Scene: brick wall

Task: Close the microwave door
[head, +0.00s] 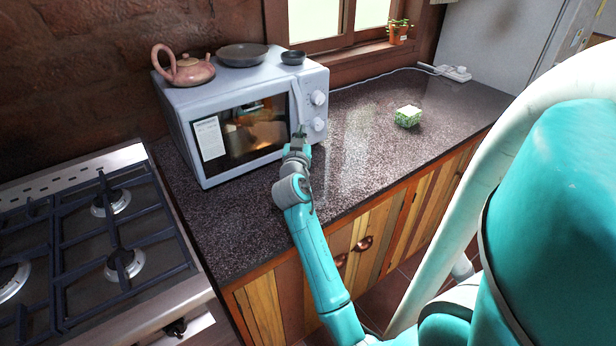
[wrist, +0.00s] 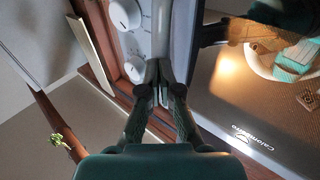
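The white microwave (head: 240,84) stands on the dark speckled counter against the brick wall. Its door (head: 206,137), with a dark window and a white label, lies about flush with the front; I cannot tell whether a small gap remains. The pale upright door handle (head: 296,101) shows beside the knobs and also in the wrist view (wrist: 162,22). My gripper (head: 298,138) is at the lower end of the handle. In the wrist view its fingertips (wrist: 161,83) are close together in front of the handle; whether they touch or pinch it is unclear.
A pink teapot (head: 183,67), a grey plate (head: 242,54) and a small dark bowl (head: 292,57) sit on the microwave. A gas stove (head: 90,240) is at the left. The counter's right part is mostly clear.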

